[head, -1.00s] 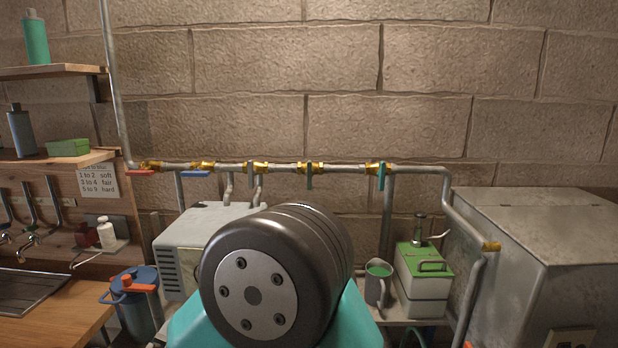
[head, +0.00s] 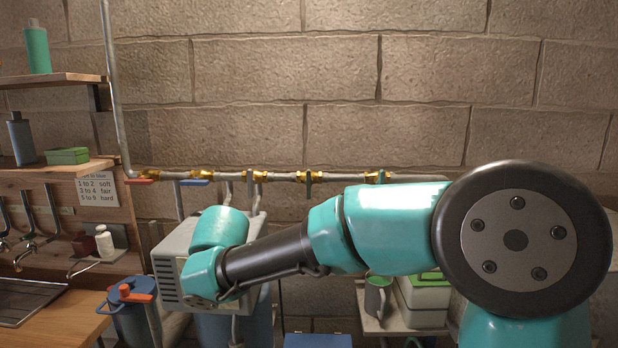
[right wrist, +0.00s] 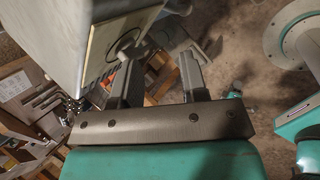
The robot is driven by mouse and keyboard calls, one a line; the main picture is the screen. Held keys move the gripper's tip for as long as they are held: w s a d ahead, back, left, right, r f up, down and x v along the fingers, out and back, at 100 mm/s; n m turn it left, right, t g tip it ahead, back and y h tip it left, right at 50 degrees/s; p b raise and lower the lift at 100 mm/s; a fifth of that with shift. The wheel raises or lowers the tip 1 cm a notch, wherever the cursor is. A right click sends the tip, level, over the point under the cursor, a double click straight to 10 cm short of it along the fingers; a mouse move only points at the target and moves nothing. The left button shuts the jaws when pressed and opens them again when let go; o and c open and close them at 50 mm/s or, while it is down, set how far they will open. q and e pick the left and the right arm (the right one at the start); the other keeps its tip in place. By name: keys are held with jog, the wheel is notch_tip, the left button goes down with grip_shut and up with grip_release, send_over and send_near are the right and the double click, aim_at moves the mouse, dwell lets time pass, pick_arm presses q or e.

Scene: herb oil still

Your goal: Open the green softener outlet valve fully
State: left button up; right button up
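I cannot tell which is the softener outlet. My left gripper is out of view.
Red (head: 141,182) and blue (head: 194,183) valve handles lie flat farther left on the pipe (head: 280,175). A grey machine (head: 178,262) stands below, partly behind my arm. A blue pot (head: 130,315) stands at lower left. A mug (head: 376,297) sits beside a green-lidded box.

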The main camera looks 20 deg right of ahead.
jog(key=w+r+m+t+y, duration=0.3)
jog(key=r+m+y, duration=0.2)
jog(key=m, duration=0.9)
jog(key=w+r+m+t+y, duration=0.3)
jog(key=r+m+y, duration=0.1)
jog(key=m, duration=0.9)
jog(key=d+r+n+t+h, duration=0.2)
jog(key=d+n+h, duration=0.5)
jog(key=n, duration=1.1)
jog(key=d+r+n+t+h, duration=0.2)
jog(key=d+n+h, duration=0.6)
jog(key=d+n, duration=0.4)
jog(key=r+n, duration=0.1)
jog(key=n, duration=0.4)
jog(key=shift+w+d+r+n+h, duration=0.2)
jog(key=shift+w+d+n+h, duration=0.1)
jog(key=shift+n, duration=0.1)
